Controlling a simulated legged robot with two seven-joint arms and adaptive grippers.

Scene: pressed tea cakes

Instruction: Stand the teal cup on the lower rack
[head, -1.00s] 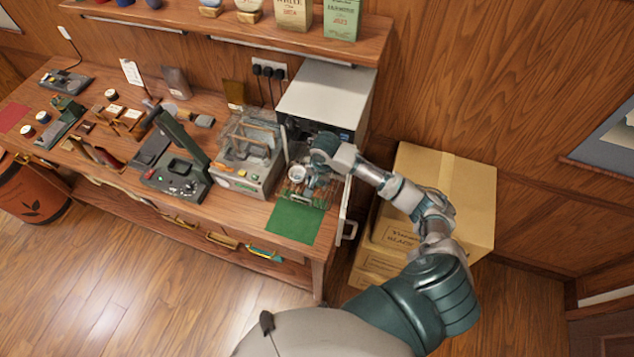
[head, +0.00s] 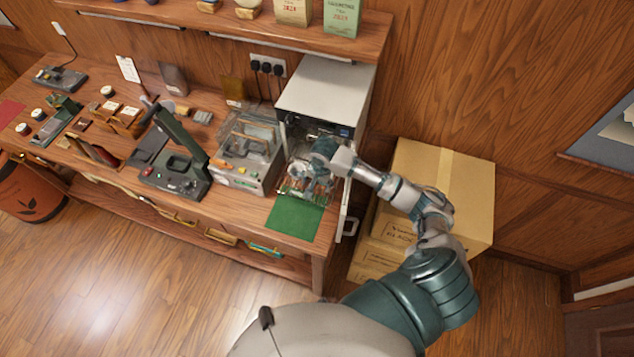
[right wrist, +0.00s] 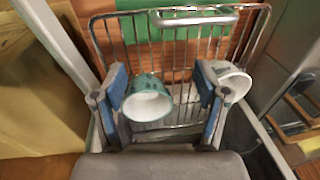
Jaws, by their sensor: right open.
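The teal cup (right wrist: 148,100) is on a wire rack (right wrist: 185,45) in the right wrist view, its pale mouth facing the camera. A white cup (right wrist: 237,82) is just outside the right finger. In the head view my right gripper (head: 312,172) is at the open front of the grey-white oven (head: 322,92) and hides most of the rack and the cups.
The open oven door (head: 344,212) stands right of the rack. A green mat (head: 294,219) lies in front of it. A clear-covered machine (head: 246,155) is close on the left. Cardboard boxes (head: 455,190) stand right of the bench, below my right arm.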

